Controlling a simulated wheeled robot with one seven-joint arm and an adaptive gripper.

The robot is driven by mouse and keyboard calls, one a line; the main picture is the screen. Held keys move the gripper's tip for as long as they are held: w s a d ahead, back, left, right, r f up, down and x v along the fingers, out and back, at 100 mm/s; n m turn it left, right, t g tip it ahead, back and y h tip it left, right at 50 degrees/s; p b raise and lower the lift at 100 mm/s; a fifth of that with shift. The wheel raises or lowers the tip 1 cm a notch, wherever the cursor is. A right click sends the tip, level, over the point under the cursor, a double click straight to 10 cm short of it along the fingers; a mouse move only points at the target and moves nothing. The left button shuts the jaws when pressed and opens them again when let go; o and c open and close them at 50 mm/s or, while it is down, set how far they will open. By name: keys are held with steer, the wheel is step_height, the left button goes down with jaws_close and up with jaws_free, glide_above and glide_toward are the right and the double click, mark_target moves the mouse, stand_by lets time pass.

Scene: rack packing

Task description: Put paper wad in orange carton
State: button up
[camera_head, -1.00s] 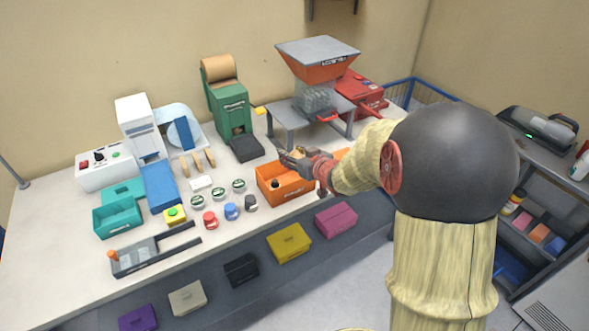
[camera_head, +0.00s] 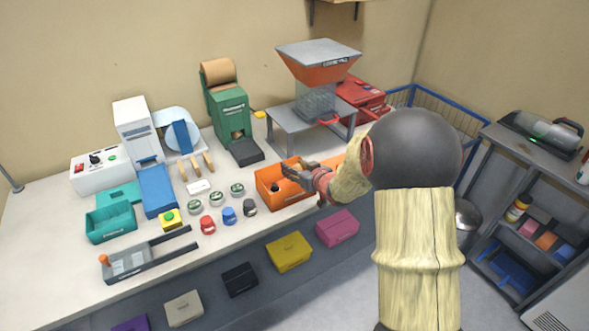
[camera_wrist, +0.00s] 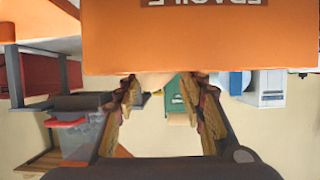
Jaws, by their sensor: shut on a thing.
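The orange carton (camera_head: 285,200) stands open on the bench near its front edge. A small dark item (camera_head: 275,187) shows inside it. My gripper (camera_head: 291,170) is over the carton's back right part, with its fingers pointing left. In the wrist view the gripper (camera_wrist: 163,88) is shut on the pale tan paper wad (camera_wrist: 156,82), which shows only partly between the fingertips. The carton's lettered orange wall (camera_wrist: 200,40) fills the top of that view, close to the fingertips, and hides part of the wad. I cannot tell whether the wad touches the carton.
A green paper dispenser (camera_head: 231,108) stands behind, with a tan piece in its opening. A grey stand with a hopper (camera_head: 318,62) is at the back right. Several jars and coloured cups, such as a blue one (camera_head: 229,215), stand left of the carton.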

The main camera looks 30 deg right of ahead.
steer(key=shift+f+b, duration=0.3)
steer(key=shift+f, duration=0.25)
steer(key=shift+f, duration=0.1)
steer(key=o, duration=0.5)
steer(key=shift+c, duration=0.2)
